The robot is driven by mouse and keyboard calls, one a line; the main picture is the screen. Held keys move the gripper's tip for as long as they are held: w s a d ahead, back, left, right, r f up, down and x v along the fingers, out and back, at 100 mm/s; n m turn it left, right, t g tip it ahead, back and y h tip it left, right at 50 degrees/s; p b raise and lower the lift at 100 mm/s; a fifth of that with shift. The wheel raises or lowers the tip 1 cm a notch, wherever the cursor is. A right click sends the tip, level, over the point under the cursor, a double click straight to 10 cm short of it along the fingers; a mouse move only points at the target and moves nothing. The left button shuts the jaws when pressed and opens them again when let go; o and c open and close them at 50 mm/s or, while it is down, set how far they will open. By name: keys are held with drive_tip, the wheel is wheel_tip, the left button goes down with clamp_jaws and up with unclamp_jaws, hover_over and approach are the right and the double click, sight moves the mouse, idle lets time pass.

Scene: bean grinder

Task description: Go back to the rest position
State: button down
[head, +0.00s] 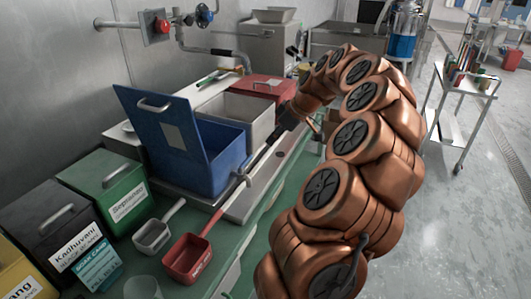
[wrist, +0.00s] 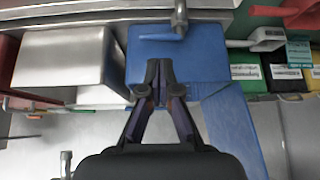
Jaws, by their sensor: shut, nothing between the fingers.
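My gripper (wrist: 160,66) is shut and empty in the wrist view, its two dark fingers drawn together at the tips. Behind the fingertips is the blue bin (wrist: 200,65); I cannot tell the height gap. In the head view my copper arm arches over from the right, and my dark gripper (head: 277,134) is just right of the blue bin (head: 222,172), beside the grey bin. The blue bin's lid (head: 160,125) stands open. The fingertips are hard to make out in the head view.
The open grey bin (head: 235,118) and red box (head: 268,90) stand behind the blue bin. A red scoop (head: 187,259) and grey scoop (head: 152,236) lie on the green counter by the labelled green box (head: 108,188). The floor to the right has free room before a cart (head: 462,100).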

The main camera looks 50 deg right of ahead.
drive_tip(key=shift+v, duration=1.15)
drive_tip(key=s+a+r+g+p, duration=0.2)
drive_tip(key=a+g, duration=0.2)
drive_tip(key=a, duration=2.5)
drive_tip(key=s+a+f+m+g, duration=0.1)
drive_tip(key=s+a+f, duration=0.1)
drive_tip(key=s, duration=0.5)
drive_tip(key=s+a+f+m+g+h+p, duration=0.1)
drive_tip(key=s+a+f, duration=0.1)
drive_tip(key=s+a, duration=0.3)
drive_tip(key=s+a+f+m+g+h, duration=0.1)
drive_tip(key=s+a+f+g, duration=0.1)
drive_tip(key=s, duration=0.7)
drive_tip(key=shift+s+a+f+m+p, duration=0.3)
drive_tip(key=shift+a+f+m, duration=0.15)
drive_tip(key=shift+a, duration=0.3)
drive_tip(key=c, duration=1.9)
unclamp_jaws()
